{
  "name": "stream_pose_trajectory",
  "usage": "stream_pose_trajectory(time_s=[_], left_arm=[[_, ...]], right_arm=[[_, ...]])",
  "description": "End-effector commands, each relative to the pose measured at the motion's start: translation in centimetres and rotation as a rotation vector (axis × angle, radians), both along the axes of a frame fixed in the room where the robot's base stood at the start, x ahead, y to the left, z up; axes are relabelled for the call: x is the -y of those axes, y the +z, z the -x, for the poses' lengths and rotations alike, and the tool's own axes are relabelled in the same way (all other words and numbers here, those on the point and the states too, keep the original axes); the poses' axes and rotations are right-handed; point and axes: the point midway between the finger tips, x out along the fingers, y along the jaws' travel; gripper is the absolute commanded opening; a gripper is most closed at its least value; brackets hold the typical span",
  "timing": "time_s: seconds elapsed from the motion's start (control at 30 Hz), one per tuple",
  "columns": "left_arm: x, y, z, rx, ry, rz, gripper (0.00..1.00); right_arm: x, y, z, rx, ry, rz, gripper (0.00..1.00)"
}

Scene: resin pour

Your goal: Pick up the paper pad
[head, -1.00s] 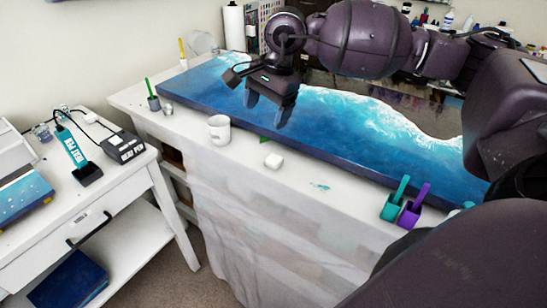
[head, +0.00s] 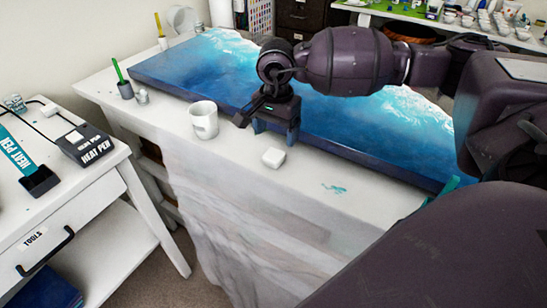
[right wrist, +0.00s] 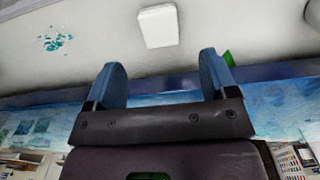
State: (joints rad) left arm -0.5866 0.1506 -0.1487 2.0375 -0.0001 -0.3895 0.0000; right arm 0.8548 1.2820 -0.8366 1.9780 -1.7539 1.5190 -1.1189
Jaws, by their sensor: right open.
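The paper pad looks like a small white block (head: 273,158) lying on the white table near its front edge. It also shows in the right wrist view as a pale rectangle (right wrist: 158,26), beyond the fingertips. My right gripper (head: 274,128) is just behind the pad in the head view, over the front edge of the blue board. Its two blue fingers (right wrist: 160,66) are open with nothing between them, and the pad is apart from them. My left gripper is not in view.
A white mug (head: 203,120) stands left of the pad. The blue ocean-painted board (head: 190,70) lies behind it. A green-handled tool in a dark cup (head: 125,90) stands at the far left corner. A heat pen station (head: 85,145) is on the side cabinet. Table right of the pad is mostly clear.

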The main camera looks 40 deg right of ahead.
Motion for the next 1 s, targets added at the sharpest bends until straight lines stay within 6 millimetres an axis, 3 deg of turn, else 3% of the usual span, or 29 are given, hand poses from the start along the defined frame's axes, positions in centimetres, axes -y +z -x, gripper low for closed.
stream_pose_trajectory(time_s=[0.27, 0.6, 0.87, 1.0], left_arm=[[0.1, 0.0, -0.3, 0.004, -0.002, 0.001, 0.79], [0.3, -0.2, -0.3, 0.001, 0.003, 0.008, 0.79], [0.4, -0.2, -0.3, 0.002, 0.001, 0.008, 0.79], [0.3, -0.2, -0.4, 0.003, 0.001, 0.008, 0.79]], right_arm=[[-0.2, -2.0, 0.1, 0.0, 0.001, -0.001, 0.79], [-0.6, -6.2, 0.2, -0.002, 0.0, -0.001, 0.79], [-0.6, -6.5, 0.2, 0.001, 0.001, -0.001, 0.79], [-0.6, -6.5, 0.2, 0.001, 0.001, -0.001, 0.59]])
